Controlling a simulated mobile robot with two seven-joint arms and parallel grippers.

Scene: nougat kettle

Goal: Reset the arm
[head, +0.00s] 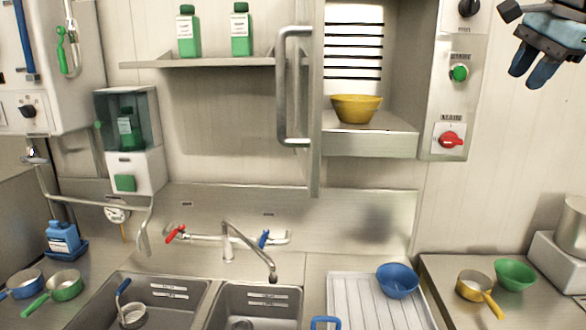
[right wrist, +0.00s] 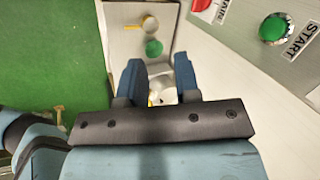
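My right gripper (head: 538,62) is raised at the top right of the head view, in front of the wall and right of the control panel. In the right wrist view its two blue fingers (right wrist: 160,85) stand apart with a gap between them, and nothing is held. The rest of my right arm is mostly outside the head view. My left gripper is not in view.
A control panel with a green button (head: 459,73) and red switch (head: 451,139) is left of my right gripper. An open cabinet holds a yellow bowl (head: 356,108). Below are sinks, a blue bowl (head: 398,281), a green bowl (head: 515,274) and a yellow pan (head: 475,285).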

